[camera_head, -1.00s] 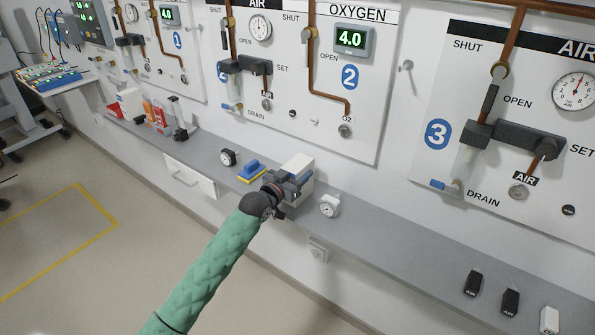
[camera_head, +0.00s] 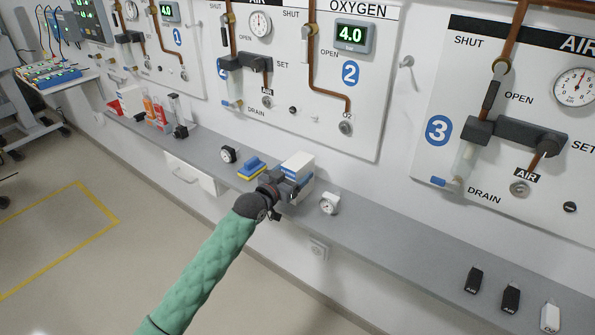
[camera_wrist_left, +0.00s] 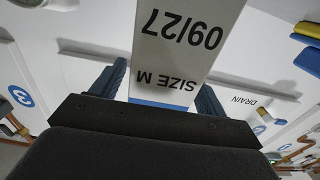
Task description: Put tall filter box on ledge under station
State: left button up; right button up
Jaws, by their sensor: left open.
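In the left wrist view the box (camera_wrist_left: 185,40) shows upside-down print, "SIZE M" and "09/27". The two dark blue fingers of the gripper (camera_wrist_left: 160,88) lie on either side of it there, with the box between them. The gripper hides part of the box in the head view. My right gripper is not in view.
Several small adapters stand at the ledge's right end. The ledge between is clear.

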pick_arm(q)
jog(key=b+v, duration=0.2)
jog(key=v, duration=0.7)
jog(key=s+f+n+g+y, duration=0.2)
jog(key=s+f+g+y, duration=0.25)
jog(key=s+f, duration=1.35)
jog(key=s+a+f+n+g+y, duration=0.1)
jog(key=s+a+f+g, duration=0.1)
jog(key=s, duration=1)
jog(key=s+a+f+n+g+y, duration=0.1)
jog(key=s+f+g, duration=0.4)
jog(key=s, duration=0.8)
jog(key=shift+s+a+f+n+y, duration=0.25)
jog(key=shift+a+f+n+y, duration=0.05)
jog(key=shift+a+f+y, duration=0.45)
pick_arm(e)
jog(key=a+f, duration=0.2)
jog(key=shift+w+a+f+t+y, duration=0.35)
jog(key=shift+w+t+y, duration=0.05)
